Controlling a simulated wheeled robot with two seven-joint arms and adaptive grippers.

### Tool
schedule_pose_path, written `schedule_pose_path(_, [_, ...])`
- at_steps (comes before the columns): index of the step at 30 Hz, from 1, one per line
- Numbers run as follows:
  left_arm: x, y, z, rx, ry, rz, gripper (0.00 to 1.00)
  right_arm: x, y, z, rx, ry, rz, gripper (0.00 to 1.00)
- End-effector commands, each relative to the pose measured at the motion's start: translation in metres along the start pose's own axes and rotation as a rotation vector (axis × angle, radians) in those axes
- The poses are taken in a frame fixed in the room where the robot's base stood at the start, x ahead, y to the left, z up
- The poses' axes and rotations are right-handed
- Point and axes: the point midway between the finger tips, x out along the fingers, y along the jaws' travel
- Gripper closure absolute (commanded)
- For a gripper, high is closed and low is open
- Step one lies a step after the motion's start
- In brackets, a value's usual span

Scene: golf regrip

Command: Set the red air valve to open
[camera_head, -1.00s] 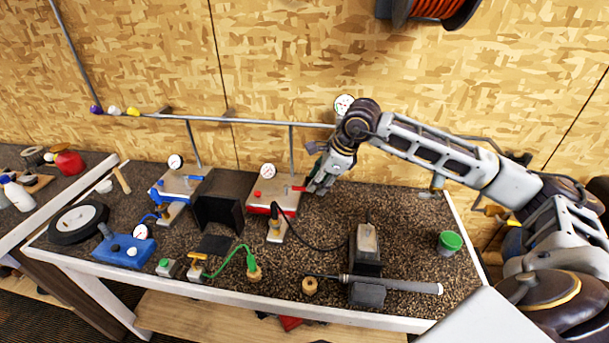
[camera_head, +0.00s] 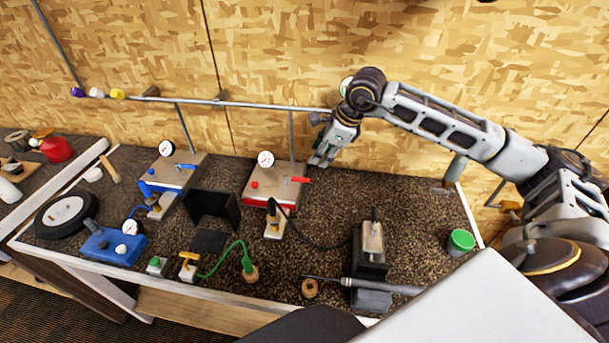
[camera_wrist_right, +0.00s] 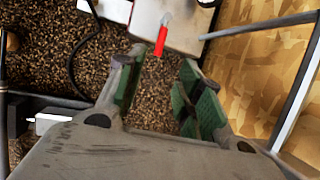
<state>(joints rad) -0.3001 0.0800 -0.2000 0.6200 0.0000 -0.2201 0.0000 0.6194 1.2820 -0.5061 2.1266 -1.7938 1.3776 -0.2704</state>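The red air valve is a red lever (camera_head: 301,180) on the right end of the red-based unit (camera_head: 272,188), pointing right over its edge in the head view. In the right wrist view the lever (camera_wrist_right: 161,40) hangs off the corner of the unit's pale top. My right gripper (camera_head: 320,161) is just behind and to the right of the lever, apart from it. In the right wrist view my right gripper (camera_wrist_right: 162,63) has its green-padded fingers spread with nothing between them; the lever lies beyond the fingertips. My left gripper is not in view.
A gauge (camera_head: 265,159) stands on the red-based unit. A rail (camera_head: 240,103) runs along the wall behind. A blue-based unit (camera_head: 172,175) and a black bracket (camera_head: 214,207) stand to the left. A green-lidded cup (camera_head: 461,241) is at right. Bench surface right of the lever is clear.

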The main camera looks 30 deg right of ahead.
Motion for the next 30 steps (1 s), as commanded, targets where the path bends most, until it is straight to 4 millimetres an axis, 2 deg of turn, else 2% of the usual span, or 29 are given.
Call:
schedule_pose_path(8, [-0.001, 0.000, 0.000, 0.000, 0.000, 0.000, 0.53, 0.004, 0.000, 0.000, 0.001, 0.000, 0.002, 0.64])
schedule_pose_path(14, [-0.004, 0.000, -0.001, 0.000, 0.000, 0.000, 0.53, 0.017, 0.000, 0.000, 0.002, 0.001, 0.003, 0.64])
schedule_pose_path(30, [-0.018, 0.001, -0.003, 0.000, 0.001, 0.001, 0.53, 0.085, 0.001, 0.001, 0.000, 0.000, 0.003, 0.64])
